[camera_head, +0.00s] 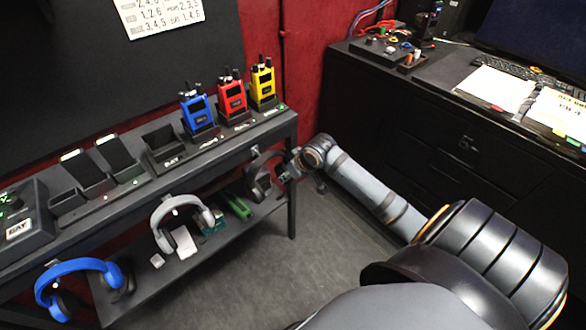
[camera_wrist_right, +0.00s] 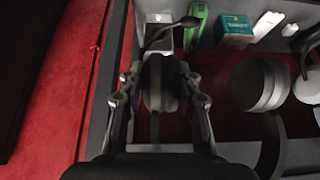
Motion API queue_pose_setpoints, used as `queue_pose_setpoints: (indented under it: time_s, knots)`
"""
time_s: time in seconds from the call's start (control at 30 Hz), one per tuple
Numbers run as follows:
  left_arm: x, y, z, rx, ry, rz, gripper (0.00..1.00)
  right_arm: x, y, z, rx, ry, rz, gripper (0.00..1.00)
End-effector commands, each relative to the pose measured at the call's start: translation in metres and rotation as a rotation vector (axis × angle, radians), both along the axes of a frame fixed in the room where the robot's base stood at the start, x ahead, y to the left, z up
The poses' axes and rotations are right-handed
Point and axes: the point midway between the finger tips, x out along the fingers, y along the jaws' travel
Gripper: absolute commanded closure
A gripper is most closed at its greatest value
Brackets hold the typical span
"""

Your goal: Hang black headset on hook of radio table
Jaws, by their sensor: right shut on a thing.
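The black headset (camera_head: 262,178) is at the front edge of the radio table (camera_head: 222,152), near its right end. My right gripper (camera_head: 287,170) is shut on it, reaching in from the right. In the right wrist view the headset (camera_wrist_right: 160,82) sits between the two fingers (camera_wrist_right: 160,100), with an ear cup facing the camera. The headband is at the height of the table's front rail. I cannot tell whether it rests on a hook there, as the contact is too small to see. My left gripper is not in view.
A grey headset (camera_head: 181,212) and a blue headset (camera_head: 78,272) hang along the table front to the left. Blue, red and yellow radios (camera_head: 263,83) stand on top. A lower shelf (camera_head: 175,262) holds small boxes. A black cabinet (camera_head: 450,130) stands at right; the floor between is clear.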

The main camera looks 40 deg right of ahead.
Motion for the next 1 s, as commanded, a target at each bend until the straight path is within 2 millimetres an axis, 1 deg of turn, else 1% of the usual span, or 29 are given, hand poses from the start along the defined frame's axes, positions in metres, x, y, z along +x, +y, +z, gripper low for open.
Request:
queue_pose_setpoints:
  time_s: [0.03, 0.5, 0.57, 0.73, 0.8, 1.0]
  knots:
    - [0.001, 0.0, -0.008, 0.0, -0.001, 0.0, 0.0, 0.003, 0.001, -0.003, 0.002, -0.003, 0.0, 1.0]
    - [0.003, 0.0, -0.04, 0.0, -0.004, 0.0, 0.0, 0.027, 0.003, -0.005, 0.0, -0.004, 0.0, 1.0]
    - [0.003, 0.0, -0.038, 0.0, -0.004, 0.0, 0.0, 0.03, 0.003, -0.004, 0.001, -0.001, -0.002, 1.0]
    - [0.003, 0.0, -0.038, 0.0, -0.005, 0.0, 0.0, 0.037, 0.003, -0.01, 0.002, -0.002, 0.0, 1.0]
    - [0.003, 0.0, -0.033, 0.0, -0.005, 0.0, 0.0, 0.038, 0.003, -0.011, 0.002, 0.0, -0.001, 1.0]
    - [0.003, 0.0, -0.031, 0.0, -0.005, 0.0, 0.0, 0.04, 0.003, -0.015, 0.0, -0.001, 0.0, 1.0]
